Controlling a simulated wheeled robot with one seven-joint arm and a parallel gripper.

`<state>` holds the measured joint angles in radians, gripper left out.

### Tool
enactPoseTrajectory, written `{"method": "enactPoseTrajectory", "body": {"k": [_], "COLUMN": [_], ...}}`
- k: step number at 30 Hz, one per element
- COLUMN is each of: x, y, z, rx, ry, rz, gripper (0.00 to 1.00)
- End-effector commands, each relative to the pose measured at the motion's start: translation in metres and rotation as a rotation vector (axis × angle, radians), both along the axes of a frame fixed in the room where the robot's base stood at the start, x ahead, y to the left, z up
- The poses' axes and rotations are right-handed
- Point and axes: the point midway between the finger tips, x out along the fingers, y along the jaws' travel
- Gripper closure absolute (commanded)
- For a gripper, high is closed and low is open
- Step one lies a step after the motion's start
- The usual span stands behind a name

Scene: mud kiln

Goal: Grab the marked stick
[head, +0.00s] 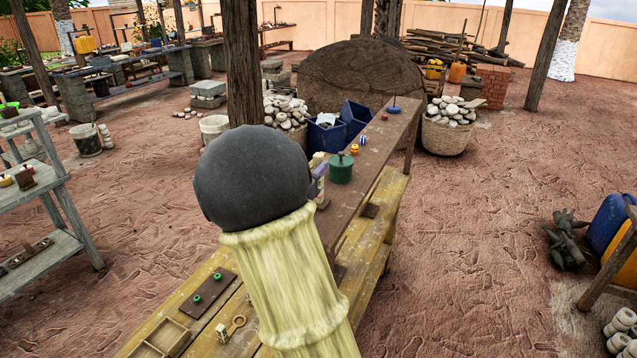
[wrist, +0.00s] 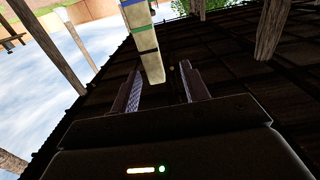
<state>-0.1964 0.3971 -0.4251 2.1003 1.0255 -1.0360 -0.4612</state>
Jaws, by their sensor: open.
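In the wrist view, a pale stick (wrist: 146,40) with green, black and blue bands comes down from the top edge. My gripper is open, with a clear gap between the stick and the right finger. I cannot tell how deep the stick is between the fingers, or whether it touches the left one. In the head view my arm hides most of the gripper and I cannot make out the stick clearly.
A wooden bench (head: 368,165) with a raised shelf runs beside my arm. A green pot (head: 341,168) and small coloured pieces stand on the shelf. Blue crates (head: 326,136) and a basket of stones (head: 448,134) are behind. Open dirt floor lies to the right.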

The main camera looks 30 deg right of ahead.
Motion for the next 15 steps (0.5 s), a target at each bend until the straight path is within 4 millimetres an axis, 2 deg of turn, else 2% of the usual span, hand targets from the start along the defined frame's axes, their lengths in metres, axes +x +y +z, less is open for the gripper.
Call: {"method": "enactPoseTrajectory", "body": {"k": [11, 15], "x": [0.002, 0.005], "y": [-0.004, -0.014], "z": [0.000, 0.002], "rx": [0.000, 0.000], "ry": [0.001, 0.002], "rz": [0.000, -0.002], "gripper": [0.55, 0.55]}}
